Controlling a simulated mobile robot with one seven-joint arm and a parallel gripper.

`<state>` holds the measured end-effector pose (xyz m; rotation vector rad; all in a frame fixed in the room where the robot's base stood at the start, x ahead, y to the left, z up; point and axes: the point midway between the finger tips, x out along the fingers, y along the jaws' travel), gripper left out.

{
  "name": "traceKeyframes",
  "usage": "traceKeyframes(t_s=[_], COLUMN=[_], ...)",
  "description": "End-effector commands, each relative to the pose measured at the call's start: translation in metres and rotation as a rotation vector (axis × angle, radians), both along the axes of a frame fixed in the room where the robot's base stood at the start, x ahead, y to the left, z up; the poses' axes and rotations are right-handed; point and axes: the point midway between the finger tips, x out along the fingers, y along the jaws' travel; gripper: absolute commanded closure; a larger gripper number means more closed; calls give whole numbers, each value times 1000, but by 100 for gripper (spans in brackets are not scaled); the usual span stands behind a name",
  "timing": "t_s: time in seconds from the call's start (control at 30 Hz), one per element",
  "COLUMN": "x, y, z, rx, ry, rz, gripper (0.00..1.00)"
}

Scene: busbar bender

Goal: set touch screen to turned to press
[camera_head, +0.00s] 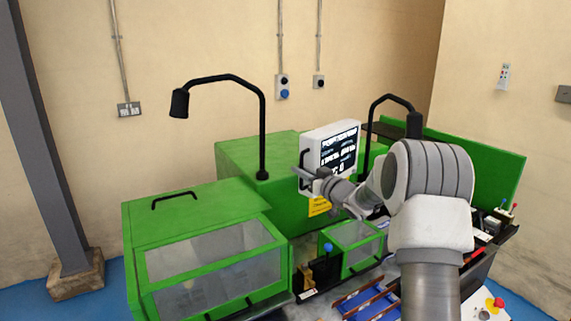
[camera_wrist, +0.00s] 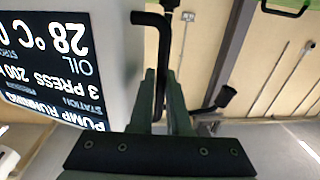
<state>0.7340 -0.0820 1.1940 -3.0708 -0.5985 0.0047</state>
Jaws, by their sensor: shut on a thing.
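The touch screen (camera_head: 340,152) is a white-framed panel with a black display, standing above the green machine and facing right and toward the camera. White text on it mentions pressing and oil; in the wrist view the screen (camera_wrist: 45,55) fills the left side, its text upside down. A dark bar handle (camera_head: 301,164) stands on the screen's left edge. My gripper (camera_head: 314,182) is at that handle, reaching in from the right across the lower front of the screen. In the wrist view, the handle (camera_wrist: 152,19) runs between the fingers of my gripper (camera_wrist: 162,85), which are shut on it.
A green cabinet (camera_head: 195,215) with a clear front window stands left of the screen. Black gooseneck lamps rise at left (camera_head: 262,120) and right (camera_head: 372,120) of it. A yellow label (camera_head: 318,206) sits below the screen. Small-handled tools lie on the right-hand bench (camera_head: 490,225).

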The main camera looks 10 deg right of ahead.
Motion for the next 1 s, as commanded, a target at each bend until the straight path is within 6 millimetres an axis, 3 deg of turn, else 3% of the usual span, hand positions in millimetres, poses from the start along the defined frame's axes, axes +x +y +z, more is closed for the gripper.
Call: traceKeyframes(t_s=[0.3, 0.5, 0.7, 1.0], x=[-39, -53, -59, -60], y=[-64, -94, -110, -114], z=[1, 1, 0, 1], rx=[-1, -1, -2, -2], ry=[1, 0, -1, -2], rz=[-6, -5, -6, -6], gripper=[100, 100, 100, 100])
